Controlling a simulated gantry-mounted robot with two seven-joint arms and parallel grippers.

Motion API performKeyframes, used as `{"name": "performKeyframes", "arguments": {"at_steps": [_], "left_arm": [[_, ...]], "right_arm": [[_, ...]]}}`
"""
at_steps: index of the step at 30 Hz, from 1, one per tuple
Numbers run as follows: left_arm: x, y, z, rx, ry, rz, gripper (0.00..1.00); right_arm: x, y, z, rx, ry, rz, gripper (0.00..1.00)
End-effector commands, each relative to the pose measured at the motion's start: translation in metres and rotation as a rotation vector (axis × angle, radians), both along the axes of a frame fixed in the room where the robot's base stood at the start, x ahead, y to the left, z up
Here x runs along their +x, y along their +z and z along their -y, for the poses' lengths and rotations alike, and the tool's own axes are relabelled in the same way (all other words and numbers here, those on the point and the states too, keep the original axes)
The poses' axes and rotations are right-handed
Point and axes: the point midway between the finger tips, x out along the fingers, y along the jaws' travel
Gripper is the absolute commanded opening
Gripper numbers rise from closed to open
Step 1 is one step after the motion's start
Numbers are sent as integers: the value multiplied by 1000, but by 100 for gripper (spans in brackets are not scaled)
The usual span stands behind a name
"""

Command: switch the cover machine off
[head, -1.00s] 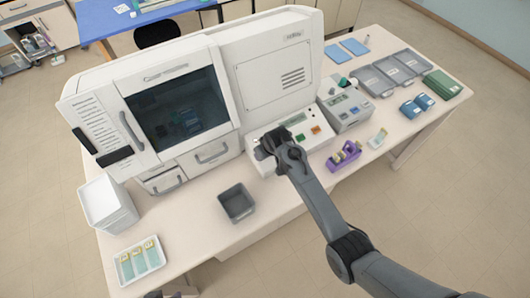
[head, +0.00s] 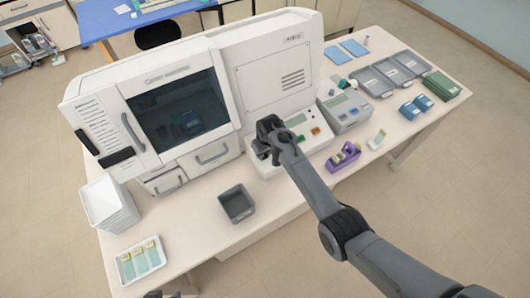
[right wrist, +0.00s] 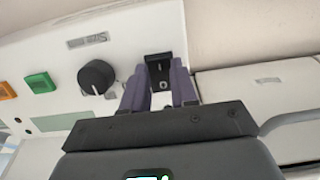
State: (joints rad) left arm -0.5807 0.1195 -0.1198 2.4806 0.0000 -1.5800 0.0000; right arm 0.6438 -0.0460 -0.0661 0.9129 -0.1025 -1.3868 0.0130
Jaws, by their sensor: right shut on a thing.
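The cover machine (head: 290,85) is the large white unit on the table, with a dark window and a low control panel. In the right wrist view its panel (right wrist: 60,55) carries a black switch (right wrist: 158,68) with a white round mark. My right gripper (right wrist: 160,88) has its purple fingers on either side of this switch, shut on it. In the head view the right gripper (head: 268,140) is at the panel's left end and hides the switch. At the bottom edge, a small dark piece (head: 172,292) may be my left gripper; its fingers cannot be made out.
On the panel, a black knob (right wrist: 96,77), a green button (right wrist: 41,82) and an orange button (right wrist: 6,91) sit beside the switch. A grey bin (head: 237,203), slide tray (head: 122,270) and purple tape dispenser (head: 343,156) stand on the table in front.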

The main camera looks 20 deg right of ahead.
Motion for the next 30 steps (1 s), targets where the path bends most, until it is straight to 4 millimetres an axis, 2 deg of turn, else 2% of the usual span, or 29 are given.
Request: {"name": "performKeyframes", "arguments": {"at_steps": [12,13,18,30], "left_arm": [[0,-2,1,-7,4,0,43],[0,-2,1,-5,4,0,43],[0,-2,0,-1,1,0,43],[0,-1,-2,7,-5,0,43]], "right_arm": [[0,-1,0,-8,0,-39,0],[0,-1,0,-8,0,-38,31],[0,-1,0,-8,0,-38,53],[0,6,0,-7,0,-36,53]]}}
